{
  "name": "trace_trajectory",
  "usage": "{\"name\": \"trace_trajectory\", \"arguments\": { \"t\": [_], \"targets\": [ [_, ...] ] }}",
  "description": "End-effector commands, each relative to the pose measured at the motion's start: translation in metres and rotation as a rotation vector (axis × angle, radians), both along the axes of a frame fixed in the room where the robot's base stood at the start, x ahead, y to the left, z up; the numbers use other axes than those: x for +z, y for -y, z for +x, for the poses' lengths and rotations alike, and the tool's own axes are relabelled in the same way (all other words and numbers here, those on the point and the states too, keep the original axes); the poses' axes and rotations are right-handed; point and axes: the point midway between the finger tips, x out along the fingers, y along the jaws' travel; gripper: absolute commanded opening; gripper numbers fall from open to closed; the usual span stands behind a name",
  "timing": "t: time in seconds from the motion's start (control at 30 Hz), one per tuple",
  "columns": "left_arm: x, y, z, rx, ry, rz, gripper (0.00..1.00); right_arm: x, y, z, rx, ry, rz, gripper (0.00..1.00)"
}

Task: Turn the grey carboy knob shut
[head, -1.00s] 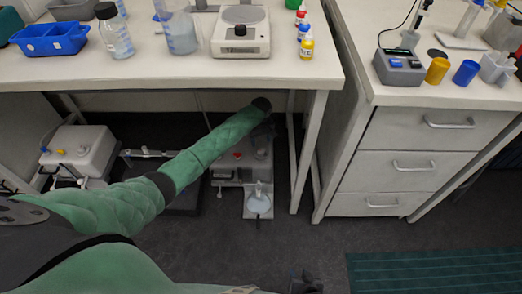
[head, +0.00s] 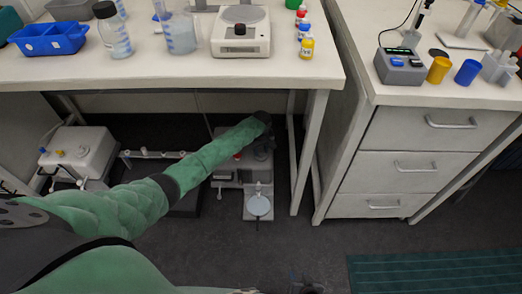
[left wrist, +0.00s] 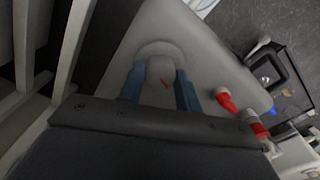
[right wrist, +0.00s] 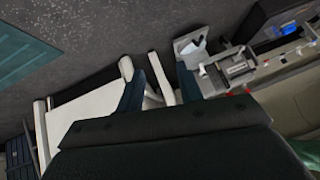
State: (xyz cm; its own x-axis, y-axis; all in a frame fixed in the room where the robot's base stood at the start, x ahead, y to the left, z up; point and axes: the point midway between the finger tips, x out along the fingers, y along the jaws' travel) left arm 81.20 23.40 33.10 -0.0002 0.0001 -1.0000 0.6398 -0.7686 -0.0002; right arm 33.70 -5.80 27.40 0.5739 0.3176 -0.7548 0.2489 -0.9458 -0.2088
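The carboy is a pale grey box on the floor under the bench in the head view (head: 228,172), partly hidden by my left arm. It fills much of the left wrist view (left wrist: 215,62). In the head view, my left gripper (head: 264,132) is dark and hard to make out. My right gripper (right wrist: 160,85) is open with nothing between its fingers.
Red fittings (left wrist: 226,101) sit beside the knob. A white bench leg (head: 309,150) stands just right of the carboy. Another carboy (head: 80,152) with a yellow cap stands at the left under the bench.

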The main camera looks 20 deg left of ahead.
Motion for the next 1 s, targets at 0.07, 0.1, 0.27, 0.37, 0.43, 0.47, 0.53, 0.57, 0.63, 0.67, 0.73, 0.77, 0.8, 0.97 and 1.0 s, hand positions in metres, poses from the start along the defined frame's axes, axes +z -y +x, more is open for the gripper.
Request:
{"name": "trace_trajectory", "arguments": {
  "t": [0.07, 0.1, 0.27, 0.37, 0.43, 0.47, 0.53, 0.57, 0.63, 0.67, 0.73, 0.77, 0.8, 0.97, 1.0],
  "targets": [
    [0.0, 0.0, 0.0, 0.0, 0.0, 0.0, 0.14, 0.0, 0.0, 0.0, 0.0, 0.0, 0.0, 0.36],
    [0.0, 0.0, 0.0, 0.0, 0.0, 0.0, 0.11, 0.0, 0.0, 0.0, 0.0, 0.0, 0.0, 0.36],
    [0.001, 0.0, 0.0, -0.006, 0.0, 0.0, 0.11, 0.001, 0.0, 0.0, 0.0, -0.001, 0.0, 0.36],
    [0.001, 0.0, 0.0, -0.023, -0.001, -0.001, 0.11, 0.003, 0.0, 0.0, 0.0, -0.002, -0.001, 0.36],
    [0.002, 0.0, 0.0, -0.046, -0.001, 0.0, 0.11, 0.006, 0.001, 0.0, 0.0, -0.003, -0.002, 0.36],
    [0.002, 0.0, 0.0, -0.057, -0.001, 0.0, 0.11, 0.008, 0.001, 0.0, 0.001, -0.002, -0.002, 0.36],
    [0.003, 0.0, -0.001, -0.093, -0.002, -0.001, 0.11, 0.012, 0.001, 0.0, 0.001, -0.003, -0.002, 0.36],
    [0.003, 0.0, -0.001, -0.111, -0.001, 0.0, 0.11, 0.014, 0.001, 0.0, 0.001, -0.003, -0.002, 0.36],
    [0.004, 0.0, 0.0, -0.16, -0.001, -0.001, 0.11, 0.02, 0.001, 0.0, 0.003, -0.004, -0.002, 0.36],
    [0.004, 0.0, 0.0, -0.183, -0.001, -0.001, 0.11, 0.022, 0.001, 0.0, 0.003, -0.004, -0.002, 0.36],
    [0.004, 0.001, -0.001, -0.242, -0.002, -0.001, 0.11, 0.029, 0.001, 0.0, 0.003, -0.004, -0.002, 0.36],
    [0.004, 0.001, 0.0, -0.269, -0.002, -0.001, 0.11, 0.032, 0.001, 0.0, 0.004, -0.005, -0.002, 0.36],
    [0.004, 0.001, -0.001, -0.307, -0.002, -0.001, 0.11, 0.035, 0.0, 0.001, 0.004, -0.005, -0.002, 0.36],
    [0.004, 0.0, -0.001, -0.459, -0.002, -0.001, 0.11, 0.066, 0.001, 0.008, 0.013, -0.025, -0.006, 0.36],
    [0.003, 0.0, -0.001, -0.496, -0.002, -0.001, 0.11, 0.078, 0.0, 0.011, 0.016, -0.032, -0.007, 0.36]
  ]
}}
